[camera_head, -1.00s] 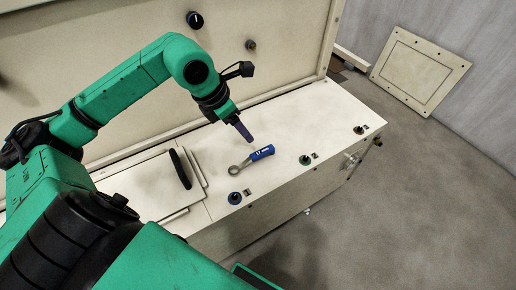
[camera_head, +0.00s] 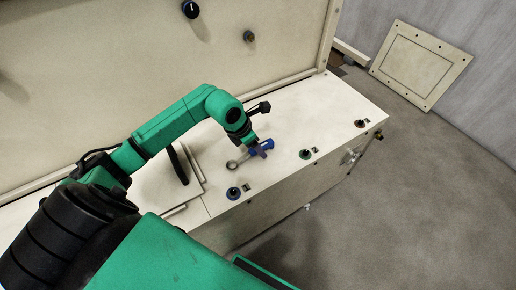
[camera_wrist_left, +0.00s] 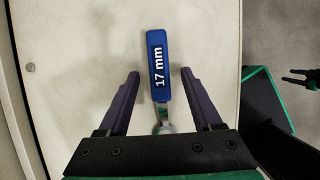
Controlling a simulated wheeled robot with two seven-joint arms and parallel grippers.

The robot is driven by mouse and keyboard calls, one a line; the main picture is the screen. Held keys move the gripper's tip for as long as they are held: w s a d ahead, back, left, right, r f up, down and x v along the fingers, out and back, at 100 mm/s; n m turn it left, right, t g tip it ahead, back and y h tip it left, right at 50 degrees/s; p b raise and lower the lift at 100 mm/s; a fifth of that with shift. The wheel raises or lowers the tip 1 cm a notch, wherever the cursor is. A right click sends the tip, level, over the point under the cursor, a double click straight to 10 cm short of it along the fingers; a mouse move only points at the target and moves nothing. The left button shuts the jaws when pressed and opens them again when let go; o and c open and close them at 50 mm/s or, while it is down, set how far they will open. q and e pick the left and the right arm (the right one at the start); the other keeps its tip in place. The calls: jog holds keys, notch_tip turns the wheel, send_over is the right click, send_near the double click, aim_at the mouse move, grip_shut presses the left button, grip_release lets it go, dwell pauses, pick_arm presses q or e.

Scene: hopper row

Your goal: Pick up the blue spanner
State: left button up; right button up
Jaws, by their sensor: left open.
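The blue spanner (camera_head: 268,145) lies on the pale cabinet top, with its grey ring end toward the left in the head view. Its blue handle (camera_wrist_left: 159,60) is marked "17 mm" in the left wrist view. My left gripper (camera_head: 259,152) is over the spanner and hides part of it. In the left wrist view, the open left gripper (camera_wrist_left: 160,74) has one finger on each side of the handle, with a gap on both sides. A small dark two-pronged shape, likely my right gripper (camera_wrist_left: 298,79), shows at the right edge.
A blue-based knob (camera_head: 234,192), a green-based knob (camera_head: 305,153) and a red-based knob (camera_head: 360,123) stand along the cabinet's front edge. A lid with a black handle (camera_head: 178,165) is left of the spanner. An upright panel (camera_head: 150,75) rises behind.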

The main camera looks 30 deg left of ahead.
pick_arm(q)
jog(key=shift+f, duration=0.1)
grip_shut()
notch_tip(320, 180, up, 20)
jog(key=p, duration=0.1)
jog(key=c, duration=0.8)
grip_release()
grip_shut()
